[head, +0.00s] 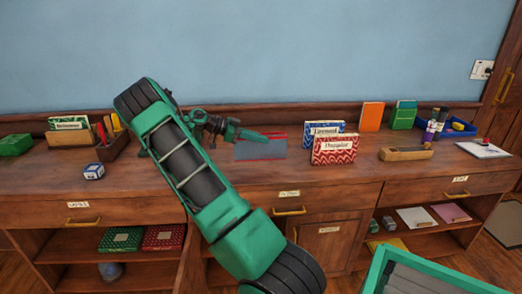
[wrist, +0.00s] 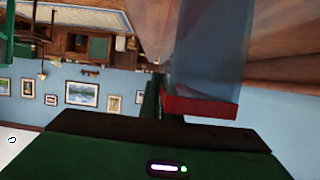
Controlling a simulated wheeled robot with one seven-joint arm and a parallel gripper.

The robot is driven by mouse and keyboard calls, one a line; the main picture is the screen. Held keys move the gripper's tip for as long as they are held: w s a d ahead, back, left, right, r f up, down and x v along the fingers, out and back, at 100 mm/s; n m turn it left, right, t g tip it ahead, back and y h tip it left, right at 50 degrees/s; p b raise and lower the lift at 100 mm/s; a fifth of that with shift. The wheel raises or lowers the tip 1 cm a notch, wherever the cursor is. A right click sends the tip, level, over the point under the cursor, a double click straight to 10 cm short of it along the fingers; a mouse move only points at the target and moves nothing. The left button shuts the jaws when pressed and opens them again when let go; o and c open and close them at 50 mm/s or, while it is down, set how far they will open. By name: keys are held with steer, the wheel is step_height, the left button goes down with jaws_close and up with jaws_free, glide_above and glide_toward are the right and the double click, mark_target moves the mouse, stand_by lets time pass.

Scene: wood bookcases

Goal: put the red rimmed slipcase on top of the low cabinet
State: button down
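The red rimmed slipcase (head: 260,150) is a see-through blue-grey case with a red edge. In the head view it shows just over or on the wood top of the low cabinet (head: 330,180); I cannot tell whether it touches. My gripper (head: 255,134) reaches in from the left along its far edge. In the wrist view the slipcase (wrist: 208,60) stretches away from my gripper, its red rim close to the green and black hand. A dark finger (wrist: 150,100) is beside the rim's left end. The other finger is hidden, so the grip is unclear.
Two patterned boxes (head: 333,150) stand to the right of the slipcase. A blue-white cube (head: 94,171) and a pen holder (head: 113,143) are left. The top's front middle is bare.

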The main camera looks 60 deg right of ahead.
mark_target(263, 158)
steer(key=shift+s+d+f, duration=0.1)
steer(key=shift+d+f, duration=0.25)
steer(key=shift+d, duration=0.25)
steer(key=shift+f, duration=2)
steer(key=c, duration=2)
jaws_free()
steer(key=shift+f, duration=0.1)
